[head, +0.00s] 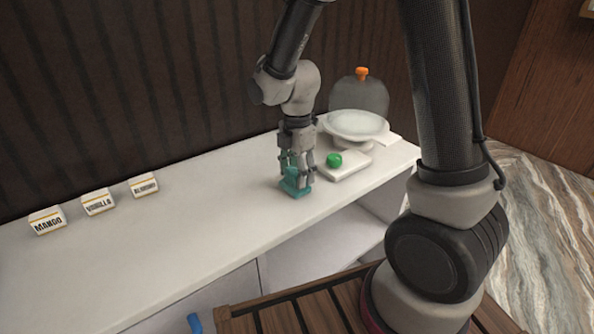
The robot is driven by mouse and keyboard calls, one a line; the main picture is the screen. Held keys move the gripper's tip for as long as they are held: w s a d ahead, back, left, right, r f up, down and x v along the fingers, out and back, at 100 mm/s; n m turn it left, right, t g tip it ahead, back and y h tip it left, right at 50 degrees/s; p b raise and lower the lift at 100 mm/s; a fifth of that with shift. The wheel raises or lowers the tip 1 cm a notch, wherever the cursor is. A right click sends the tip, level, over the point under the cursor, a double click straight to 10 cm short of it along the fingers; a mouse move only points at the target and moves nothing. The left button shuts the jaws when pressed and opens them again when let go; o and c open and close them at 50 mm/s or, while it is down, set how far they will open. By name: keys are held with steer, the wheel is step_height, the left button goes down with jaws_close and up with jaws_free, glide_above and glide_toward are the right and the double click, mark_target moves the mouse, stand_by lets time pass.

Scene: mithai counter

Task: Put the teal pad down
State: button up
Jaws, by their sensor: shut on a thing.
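The teal pad (295,190) is at the white counter's surface, right of the middle of the head view. My gripper (297,177) points down from above and is shut on the teal pad. The fingers cover part of the pad. The pad's lower edge looks at or very close to the counter top (190,215); I cannot tell whether it touches.
A white board (347,170) with a green round piece (334,160) lies just right of my gripper. Behind it are a white plate stand (356,125) and a clear dome (358,97) with an orange knob. Labelled boxes, including MANGO (47,220), stand left. The counter between is clear.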

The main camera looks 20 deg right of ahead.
steer(key=o, duration=0.9)
step_height(320, 180, up, 12)
steer(key=s+d+r+m+t, duration=0.1)
steer(key=s+d+r+m, duration=0.1)
steer(key=s+d+m, duration=0.2)
steer(key=s+d+r+m+t, duration=0.1)
steer(key=s+d+r+m, duration=0.2)
steer(key=s+d+m, duration=0.2)
steer(key=s+d+r+m+t, duration=0.2)
steer(key=s+d+m, duration=0.3)
steer(key=s+m, duration=0.5)
steer(key=shift+d+r+m, duration=0.25)
steer(key=shift+r+m, duration=0.45)
steer(key=shift+m, duration=0.6)
